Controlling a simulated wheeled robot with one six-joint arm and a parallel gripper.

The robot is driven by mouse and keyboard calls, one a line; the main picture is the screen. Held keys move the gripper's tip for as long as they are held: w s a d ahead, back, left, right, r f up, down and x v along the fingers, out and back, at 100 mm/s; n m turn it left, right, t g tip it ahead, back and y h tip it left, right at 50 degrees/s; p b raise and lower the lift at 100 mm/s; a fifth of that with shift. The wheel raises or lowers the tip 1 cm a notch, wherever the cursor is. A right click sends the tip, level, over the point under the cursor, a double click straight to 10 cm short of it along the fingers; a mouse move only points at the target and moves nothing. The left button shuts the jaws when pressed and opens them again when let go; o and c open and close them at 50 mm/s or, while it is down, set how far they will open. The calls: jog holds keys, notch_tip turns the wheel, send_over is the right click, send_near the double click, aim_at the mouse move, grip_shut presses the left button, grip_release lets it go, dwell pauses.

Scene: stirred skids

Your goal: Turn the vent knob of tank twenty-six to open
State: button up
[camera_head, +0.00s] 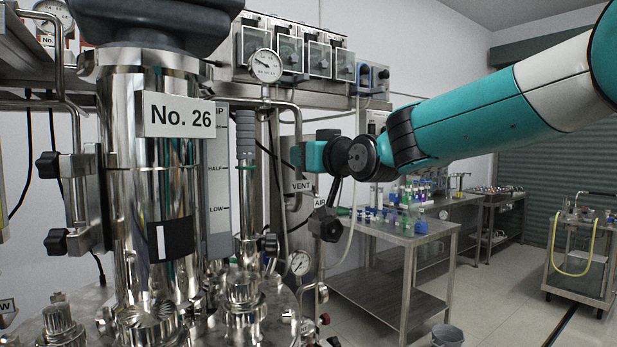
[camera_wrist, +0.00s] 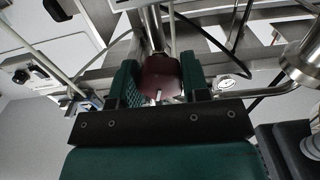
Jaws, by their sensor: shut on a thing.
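Tank twenty-six (camera_head: 170,190) is a shiny steel vessel at the left of the head view, with a "No. 26" plate (camera_head: 180,117). A "VENT" tag (camera_head: 301,187) hangs on the piping to its right, just below my gripper (camera_head: 298,155). In the wrist view, a dark red knob (camera_wrist: 160,72) with a pale mark on its near edge sits between the green fingers of my gripper (camera_wrist: 160,82). The fingers are shut on it from both sides. In the head view the knob is hidden by my gripper, and I cannot read its setting.
An "AIR" tag (camera_head: 320,203) and a black knob (camera_head: 325,225) are just below my gripper. A round gauge (camera_head: 265,66) is above left. Steel pipes and hoses crowd the area. A steel bench (camera_head: 400,234) with bottles stands behind; open floor lies to the right.

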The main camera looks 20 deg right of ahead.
jog(key=n+b, duration=0.4)
jog(key=shift+f+n, duration=0.25)
jog(key=shift+n, duration=0.05)
jog(key=shift+r+n+b, duration=0.2)
jog(key=shift+n+b, duration=1.2)
jog(key=shift+n, duration=0.1)
jog(key=o, duration=0.9)
